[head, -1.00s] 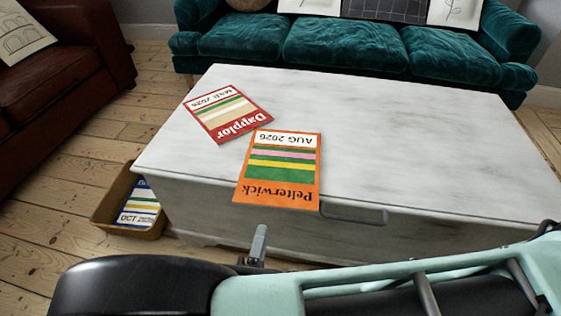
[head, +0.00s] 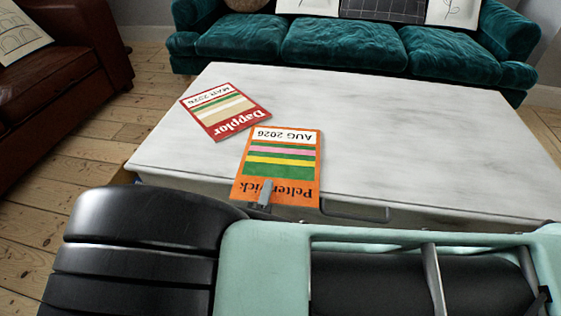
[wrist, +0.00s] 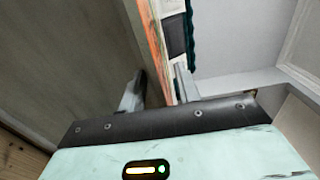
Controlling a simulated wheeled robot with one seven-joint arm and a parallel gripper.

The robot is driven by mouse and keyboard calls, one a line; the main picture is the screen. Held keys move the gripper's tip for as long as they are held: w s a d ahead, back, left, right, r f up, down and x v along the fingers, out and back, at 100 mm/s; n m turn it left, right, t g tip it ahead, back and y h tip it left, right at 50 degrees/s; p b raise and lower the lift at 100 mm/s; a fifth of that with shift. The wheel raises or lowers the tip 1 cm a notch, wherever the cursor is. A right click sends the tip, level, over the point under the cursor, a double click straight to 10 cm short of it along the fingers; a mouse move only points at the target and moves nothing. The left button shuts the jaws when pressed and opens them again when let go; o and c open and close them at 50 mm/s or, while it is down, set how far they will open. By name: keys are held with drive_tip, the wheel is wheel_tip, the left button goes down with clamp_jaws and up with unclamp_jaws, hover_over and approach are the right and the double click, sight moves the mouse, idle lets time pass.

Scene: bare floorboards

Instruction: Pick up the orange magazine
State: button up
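The orange magazine (head: 281,172), titled Pelterwick, lies flat on the marble-topped table (head: 420,130) with its near end at or slightly past the front edge. One finger of my gripper (head: 266,193) shows over that near end, covering part of the title; the rest is hidden by my arm. In the wrist view the orange magazine (wrist: 150,32) is seen nearly edge-on. My gripper (wrist: 158,84) is open there, one finger on each side of the magazine's edge, with a gap visible between them.
A red magazine (head: 225,112), titled Dapplor, lies just left and behind the orange one. A drawer handle (head: 355,213) is on the table's front. A teal sofa (head: 340,45) stands behind and a brown leather sofa (head: 55,80) at left. The table's right half is clear.

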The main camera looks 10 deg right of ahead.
clamp_jaws()
drive_tip(key=shift+r, duration=0.15)
